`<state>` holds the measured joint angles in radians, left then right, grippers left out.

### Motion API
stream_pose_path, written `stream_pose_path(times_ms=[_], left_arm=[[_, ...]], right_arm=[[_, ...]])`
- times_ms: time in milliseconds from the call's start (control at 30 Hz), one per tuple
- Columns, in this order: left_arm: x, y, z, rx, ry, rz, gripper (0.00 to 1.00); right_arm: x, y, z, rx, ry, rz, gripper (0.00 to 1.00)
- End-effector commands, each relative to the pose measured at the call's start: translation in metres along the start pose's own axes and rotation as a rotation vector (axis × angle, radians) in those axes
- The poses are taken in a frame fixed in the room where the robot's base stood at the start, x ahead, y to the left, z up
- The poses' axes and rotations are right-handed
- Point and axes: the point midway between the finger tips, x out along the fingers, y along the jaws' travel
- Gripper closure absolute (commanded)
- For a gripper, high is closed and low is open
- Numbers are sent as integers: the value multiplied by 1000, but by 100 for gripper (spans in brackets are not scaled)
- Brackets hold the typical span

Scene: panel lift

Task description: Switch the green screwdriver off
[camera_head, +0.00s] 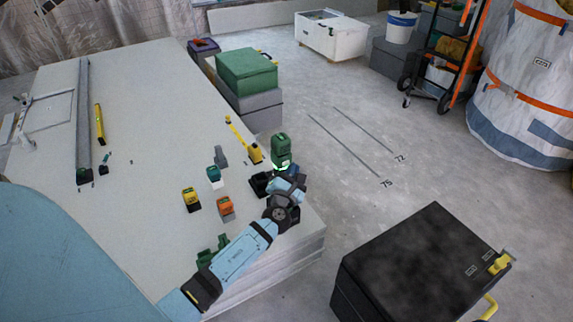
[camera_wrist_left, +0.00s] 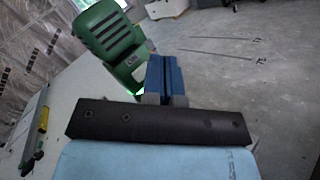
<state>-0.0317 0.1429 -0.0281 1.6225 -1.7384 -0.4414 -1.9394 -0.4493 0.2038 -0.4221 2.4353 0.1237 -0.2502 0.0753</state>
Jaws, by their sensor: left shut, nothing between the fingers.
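A green device (camera_head: 281,148) with dark vents stands upright near the table's right edge. A bright green light glows at its foot, and it also fills the upper left of the left wrist view (camera_wrist_left: 108,32). My left gripper (camera_head: 292,184) is right beside it, with blue fingers (camera_wrist_left: 165,80) shut and empty. I cannot tell whether the fingers touch it. Another green tool-shaped thing (camera_head: 209,252) lies on the table, partly hidden by my left arm. I cannot tell for sure which green thing is the screwdriver. My right gripper is not in view.
Yellow (camera_head: 191,199), orange (camera_head: 226,207) and teal (camera_head: 213,174) blocks stand on the table (camera_head: 150,170). A black case (camera_head: 420,265) stands at the lower right.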

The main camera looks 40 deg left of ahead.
Motion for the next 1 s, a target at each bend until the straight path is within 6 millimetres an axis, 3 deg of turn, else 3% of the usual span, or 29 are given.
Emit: stream_pose_path(times_ms=[1000], left_arm=[[6,5,-5,1,0,0,100]], right_arm=[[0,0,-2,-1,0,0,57]])
